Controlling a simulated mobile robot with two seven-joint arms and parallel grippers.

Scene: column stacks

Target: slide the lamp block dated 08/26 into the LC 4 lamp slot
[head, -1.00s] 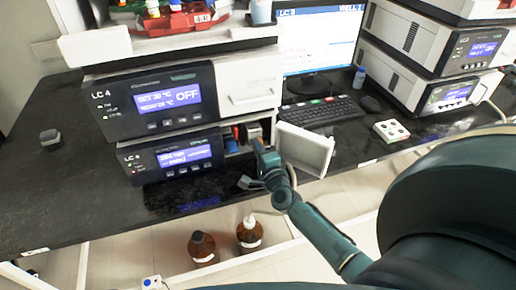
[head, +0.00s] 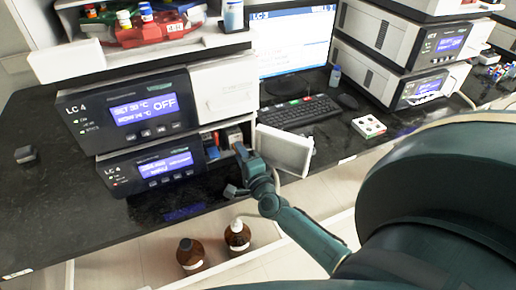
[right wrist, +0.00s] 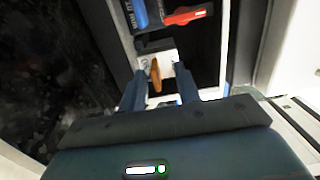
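The lower LC 4 module (head: 118,182) has its lamp compartment open at the right end, with the white door (head: 285,150) swung out. My right gripper (head: 240,150) is at this opening. In the right wrist view its two blue fingers (right wrist: 158,82) flank a pale lamp block (right wrist: 144,66) with an orange part on its near face, and they look closed on its sides. The block sits at the slot mouth; how deep it is cannot be told. Its date is not readable. Beside it are a blue part (right wrist: 140,13) and a red part (right wrist: 188,15). My left gripper is not in view.
The upper LC 4 module (head: 75,122) sits directly above, its display showing OFF. The open door stands close to the gripper's right. A keyboard (head: 300,111) and a small white box (head: 368,126) lie further right. Brown bottles (head: 237,235) stand below the bench edge.

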